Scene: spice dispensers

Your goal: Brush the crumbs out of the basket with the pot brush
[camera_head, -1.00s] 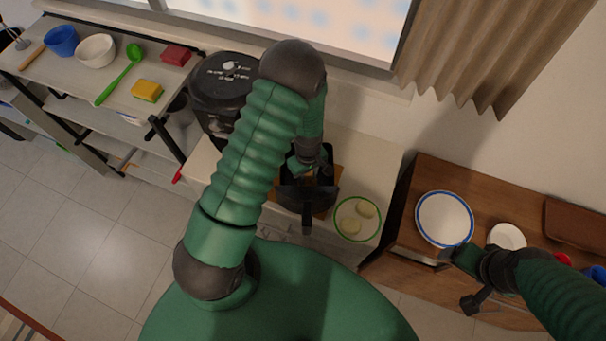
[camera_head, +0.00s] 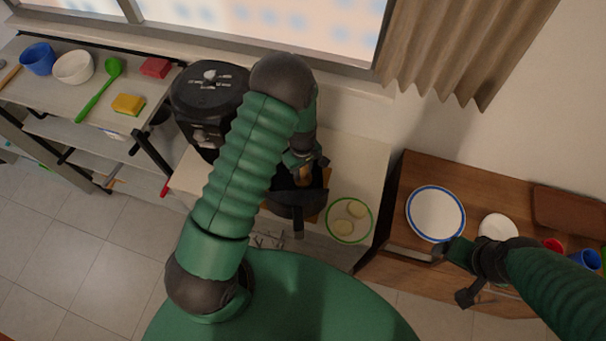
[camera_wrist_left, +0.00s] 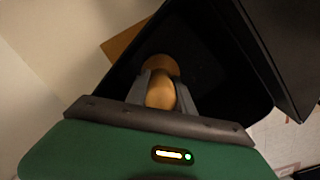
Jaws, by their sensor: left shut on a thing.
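My left gripper (camera_head: 302,172) points down into the basket. In the left wrist view its fingers (camera_wrist_left: 161,92) are shut on a wooden, rounded handle, the pot brush (camera_wrist_left: 160,88). The brush's bristles and any crumbs are hidden or too dark to make out.
The air fryer (camera_head: 210,100) stands left of the basket. A green-rimmed plate (camera_head: 349,220) with food pieces lies to its right. The blue-rimmed plate (camera_head: 436,213) and a white bowl (camera_head: 498,228) sit on the wooden cabinet (camera_head: 395,235). A shelf (camera_head: 60,105) at left holds bowls and sponges.

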